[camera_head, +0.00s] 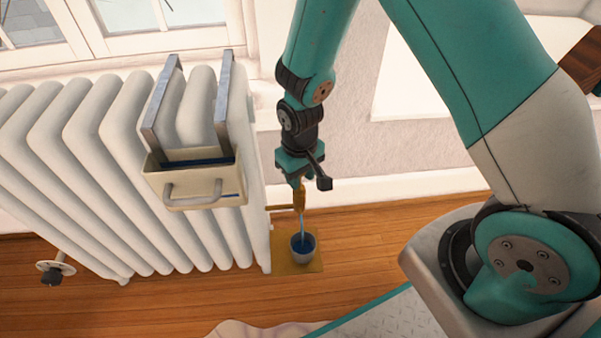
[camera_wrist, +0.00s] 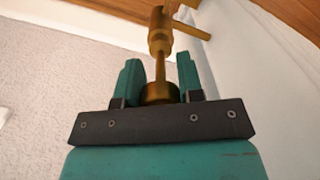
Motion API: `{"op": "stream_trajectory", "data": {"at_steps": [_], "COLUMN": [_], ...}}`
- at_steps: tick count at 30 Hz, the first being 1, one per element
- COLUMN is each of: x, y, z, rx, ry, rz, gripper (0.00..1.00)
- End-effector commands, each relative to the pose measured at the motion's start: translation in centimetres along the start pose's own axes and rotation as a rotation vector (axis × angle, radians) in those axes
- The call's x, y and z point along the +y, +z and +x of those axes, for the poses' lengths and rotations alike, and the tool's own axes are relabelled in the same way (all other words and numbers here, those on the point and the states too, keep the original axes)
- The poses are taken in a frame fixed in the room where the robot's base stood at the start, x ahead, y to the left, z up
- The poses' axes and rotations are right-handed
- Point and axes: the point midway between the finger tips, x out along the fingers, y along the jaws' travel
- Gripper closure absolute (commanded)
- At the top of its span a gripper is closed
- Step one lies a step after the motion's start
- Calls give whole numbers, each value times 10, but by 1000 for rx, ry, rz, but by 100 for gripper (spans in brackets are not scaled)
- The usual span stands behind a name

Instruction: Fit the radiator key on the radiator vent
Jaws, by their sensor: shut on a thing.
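My gripper (camera_head: 296,177) is shut on the brass radiator key (camera_head: 299,194), just right of the radiator's end. In the wrist view the key's round head (camera_wrist: 160,92) sits between the gripper's two fingers (camera_wrist: 160,82). Its stem runs away to a thicker brass socket (camera_wrist: 160,38). The socket meets the brass radiator vent, whose side pipe (camera_wrist: 190,29) reaches to the radiator; the exact seating cannot be made out.
The white ribbed radiator (camera_head: 110,150) fills the left. A cream tray with a handle (camera_head: 193,192) hangs on it by two metal straps. The cup stands on a tan mat (camera_head: 283,262) on the wooden floor. A dark valve knob (camera_head: 50,277) is at lower left.

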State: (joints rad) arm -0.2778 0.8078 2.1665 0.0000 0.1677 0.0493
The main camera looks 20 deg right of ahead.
Motion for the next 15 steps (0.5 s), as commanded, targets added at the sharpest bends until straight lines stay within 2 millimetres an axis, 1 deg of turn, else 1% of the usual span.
{"op": "stream_trajectory", "data": {"at_steps": [6, 7, 10, 11, 15], "x": [0, 0, 0, 0, 0], "y": [0, 0, 0, 0, 0], "z": [0, 0, 0, 0, 0], "rx": [1, 0, 1, 1, 0], "ry": [0, 0, 0, 0, 0], "rz": [0, 0, 0, 0, 0], "gripper": [91, 61, 38, 36, 36]}}
